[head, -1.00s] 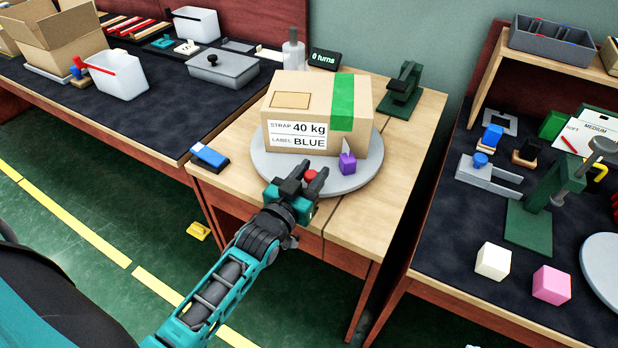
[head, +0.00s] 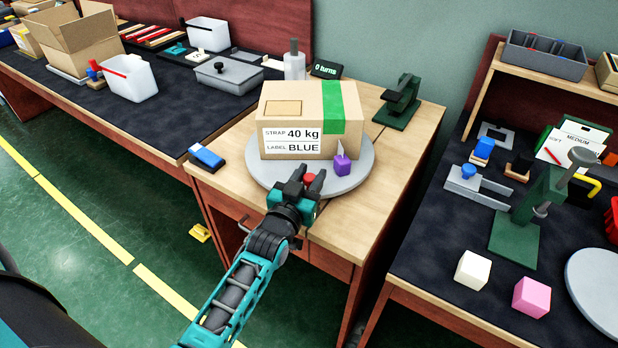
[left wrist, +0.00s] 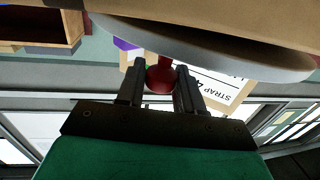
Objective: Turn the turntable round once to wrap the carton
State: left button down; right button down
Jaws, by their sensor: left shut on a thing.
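The carton (head: 290,118) stands on the round grey turntable (head: 362,172), with its white label reading "STRAP 40 kg, LABEL BLUE" facing me. A green band (head: 333,108) runs over its top and front. My left gripper (head: 308,175) is at the turntable's near edge, shut on a red knob (head: 310,178). In the left wrist view the knob (left wrist: 160,77) sits between the two fingers, below the grey disc (left wrist: 215,52). A purple block (head: 342,165) is on the turntable at the carton's near right corner. My right gripper is not in view.
A small display (head: 326,69) behind the carton reads "0 turns". Cluttered benches flank the table on both sides.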

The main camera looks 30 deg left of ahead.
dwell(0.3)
pick_arm(q)
jog(key=c, duration=0.9)
grip_release()
jog(key=shift+o, duration=0.2)
jog(key=shift+s, duration=0.1)
jog(key=s+p, duration=0.1)
jog(key=s, duration=1.1)
jog(key=shift+s+d, duration=0.35)
